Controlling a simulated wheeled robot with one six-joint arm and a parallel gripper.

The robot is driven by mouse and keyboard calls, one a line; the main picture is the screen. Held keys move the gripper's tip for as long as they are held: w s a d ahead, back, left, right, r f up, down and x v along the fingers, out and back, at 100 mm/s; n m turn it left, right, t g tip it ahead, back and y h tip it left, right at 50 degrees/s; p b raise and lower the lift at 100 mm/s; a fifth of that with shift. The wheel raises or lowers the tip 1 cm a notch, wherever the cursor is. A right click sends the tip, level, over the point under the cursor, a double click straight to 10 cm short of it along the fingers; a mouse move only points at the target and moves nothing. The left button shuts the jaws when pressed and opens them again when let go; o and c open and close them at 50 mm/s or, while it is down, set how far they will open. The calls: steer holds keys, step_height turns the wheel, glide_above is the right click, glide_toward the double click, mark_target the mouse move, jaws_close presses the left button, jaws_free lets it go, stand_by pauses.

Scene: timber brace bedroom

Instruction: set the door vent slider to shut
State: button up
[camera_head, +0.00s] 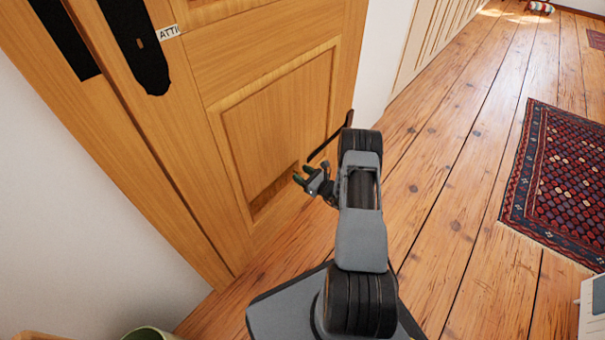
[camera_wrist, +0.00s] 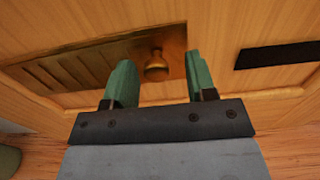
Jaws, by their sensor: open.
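The wooden door (camera_head: 200,60) fills the left of the head view. Its vent is a brass plate (camera_wrist: 125,55) low on the door, with slats on its left part in the wrist view; part of it shows in the head view (camera_head: 270,195). A round brass slider knob (camera_wrist: 157,68) sticks out near the plate's right end. My gripper (camera_wrist: 159,65) is open, with one green finger left and one right of the knob and gaps on both sides. In the head view my gripper (camera_head: 303,174) is close to the lower door panel. I cannot tell whether the slats are open.
A dark strip (camera_wrist: 278,55) lies right of the vent on the door. A black lock plate (camera_head: 138,42) and a label reading "ATTI" (camera_head: 169,33) are higher up. A green-rimmed bin (camera_head: 150,334) stands at the bottom left. A patterned rug (camera_head: 560,180) lies right on open plank floor.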

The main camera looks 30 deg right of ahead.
steer(key=p+v, duration=0.3)
steer(key=v, duration=1)
steer(key=shift+d, duration=0.15)
steer(key=shift+s+r, duration=0.1)
steer(key=a+r+n+g+y+p, duration=0.2)
steer(key=a+r+n+g+p, duration=0.25)
steer(key=r, duration=0.65)
steer(key=a+r+n+g+y+p, duration=0.1)
steer(key=a+r+n+g+p, duration=0.4)
steer(key=r, duration=0.6)
steer(key=a+r+n+g+y+p, duration=0.2)
steer(key=a+r+n+g+p, duration=0.3)
steer(key=r, duration=0.7)
steer(key=s+a+r+n+h+p, duration=0.2)
steer(key=s+r+n+h+p, duration=0.2)
steer(key=r, duration=0.7)
steer(key=s+a+r+n+t+h+p, duration=0.1)
steer(key=s+a+r+n+h+p, duration=0.1)
steer(key=s+r+n+h+p, duration=0.2)
steer(key=s+a+r+n+h+p, duration=0.2)
steer(key=r+n+p, duration=0.6)
steer(key=r, duration=1)
steer(key=s+h+p, duration=0.2)
steer(key=s+p, duration=0.1)
steer(key=shift+n+t+h+p, duration=0.3)
steer(key=shift+n+t+p, duration=0.05)
